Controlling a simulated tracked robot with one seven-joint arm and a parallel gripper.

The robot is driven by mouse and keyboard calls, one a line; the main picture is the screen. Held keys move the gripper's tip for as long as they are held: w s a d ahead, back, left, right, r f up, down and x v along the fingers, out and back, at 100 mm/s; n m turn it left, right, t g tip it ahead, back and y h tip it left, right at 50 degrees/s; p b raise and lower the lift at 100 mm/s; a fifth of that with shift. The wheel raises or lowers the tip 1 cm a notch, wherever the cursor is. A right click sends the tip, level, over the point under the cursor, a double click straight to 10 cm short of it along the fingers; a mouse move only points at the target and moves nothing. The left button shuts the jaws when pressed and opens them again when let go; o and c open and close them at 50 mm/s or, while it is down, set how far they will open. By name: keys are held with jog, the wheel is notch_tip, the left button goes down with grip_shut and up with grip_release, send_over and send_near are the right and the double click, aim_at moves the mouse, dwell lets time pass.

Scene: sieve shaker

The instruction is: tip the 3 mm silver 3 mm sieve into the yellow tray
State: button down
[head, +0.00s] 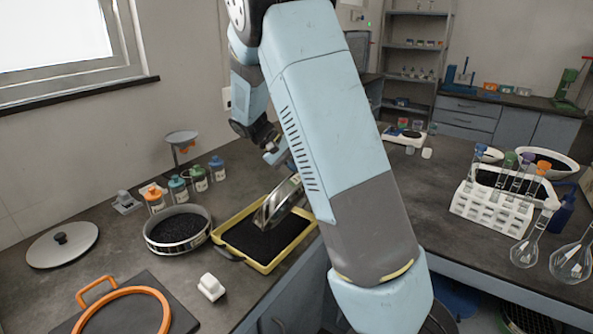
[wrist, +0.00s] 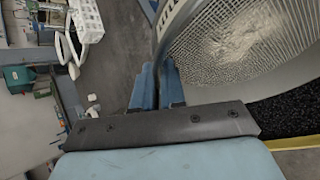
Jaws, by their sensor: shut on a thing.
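The silver sieve (head: 276,203) is tilted steeply on its side above the yellow tray (head: 219,234) in the head view. In the wrist view its wire mesh (wrist: 240,38) shows at the upper right, with no grains visible on the part in view. My gripper (wrist: 158,88) is shut on the sieve's rim; in the head view my arm partly covers the grip. Black grains (head: 258,238) cover the floor of the yellow tray, and they also show below the sieve in the wrist view (wrist: 286,115).
Another round sieve (head: 178,231) with dark grains stands left of the tray. A lid (head: 62,244), an orange ring (head: 122,310), a white brush-like block (head: 211,287) and several small bottles (head: 178,190) stand around. A test-tube rack (head: 492,208) is at the right.

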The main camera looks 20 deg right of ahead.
jog(key=s+d+f+t+y, duration=0.2)
jog(key=s, duration=0.1)
jog(key=shift+s+d+m+t+y, duration=0.2)
jog(key=shift+d+m+t+y, duration=0.1)
jog(key=shift+d+t, duration=0.1)
jog(key=f+t+y, duration=0.1)
jog(key=s+d+f+t+y, duration=0.1)
jog(key=f, duration=0.1)
jog(key=s+d+f+t, duration=0.1)
jog(key=shift+s+f+y, duration=0.15)
jog(key=shift+s+y, duration=0.1)
jog(key=shift+y, duration=0.15)
jog(key=shift+a, duration=0.1)
dwell(0.3)
